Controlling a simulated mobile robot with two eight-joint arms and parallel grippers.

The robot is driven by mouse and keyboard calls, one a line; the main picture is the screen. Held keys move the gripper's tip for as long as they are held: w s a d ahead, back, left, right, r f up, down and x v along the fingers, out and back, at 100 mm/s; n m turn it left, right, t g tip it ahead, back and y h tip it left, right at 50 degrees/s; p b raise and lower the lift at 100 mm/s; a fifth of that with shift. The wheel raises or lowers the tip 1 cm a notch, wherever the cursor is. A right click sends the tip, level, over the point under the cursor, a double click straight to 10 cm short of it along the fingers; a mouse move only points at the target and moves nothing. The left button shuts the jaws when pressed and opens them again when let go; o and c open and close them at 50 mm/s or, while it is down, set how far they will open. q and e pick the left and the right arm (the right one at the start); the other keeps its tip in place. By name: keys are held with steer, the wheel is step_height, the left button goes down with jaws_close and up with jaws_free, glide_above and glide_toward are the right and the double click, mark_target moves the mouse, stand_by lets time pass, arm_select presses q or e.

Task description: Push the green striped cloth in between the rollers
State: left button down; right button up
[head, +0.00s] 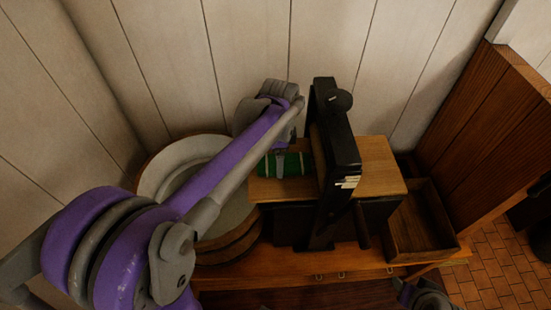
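The green striped cloth (297,163) lies on the wooden board on the left side of the black mangle (336,140), close to its rollers. The rollers are hidden behind the black frame. My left arm reaches in from the left, and its gripper (280,165) points down at the cloth. A grey finger overlaps the cloth's left part; I cannot tell whether it grips it or only touches it. Part of my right arm's end (428,296) shows at the bottom right edge, low and away from the cloth; its fingers are not clear.
A round wooden tub (160,172) with a pale inside stands left of the mangle, partly behind my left arm. An empty wooden tray (424,225) lies to the right. The mangle board's right side (380,170) is bare. A plank wall closes the back.

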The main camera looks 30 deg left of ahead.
arm_select(q)
steer(key=shift+w+d+r, duration=0.1)
steer(key=shift+w+d, duration=0.5)
steer(key=shift+d, duration=0.3)
jaws_free()
step_height(320, 180, up, 11)
steer(key=shift+p, duration=0.3)
